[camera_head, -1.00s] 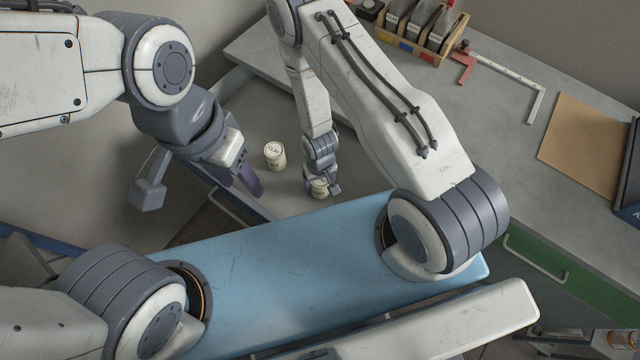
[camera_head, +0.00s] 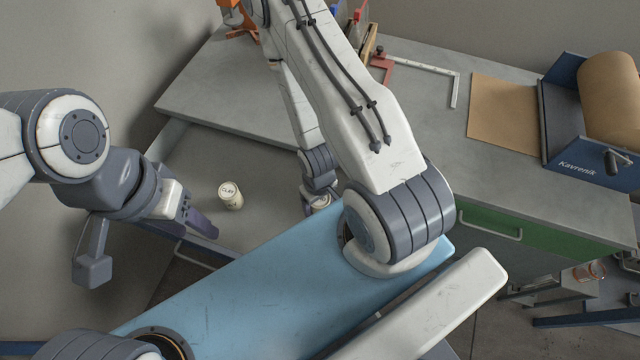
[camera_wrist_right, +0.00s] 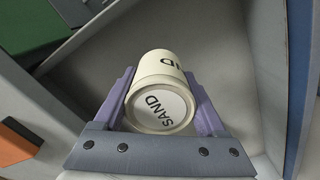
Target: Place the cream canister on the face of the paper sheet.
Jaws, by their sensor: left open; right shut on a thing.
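A cream canister marked SAND (camera_wrist_right: 160,108) is between the purple fingers of my right gripper (camera_wrist_right: 161,82), which is shut on it. In the head view this canister (camera_head: 321,201) shows only in part, below my right wrist and above the blue cover of my base. My left gripper (camera_head: 198,221) is open and empty, beside and below that second canister. The brown paper sheet (camera_head: 502,112) lies flat on the grey bench at right, with nothing on it.
A blue dispenser marked Kavrenik (camera_head: 588,170) with a brown paper roll (camera_head: 612,88) stands at the sheet's right edge. A red and silver square (camera_head: 425,68) lies left of the sheet. Bare bench (camera_head: 420,130) lies between my right arm and the sheet.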

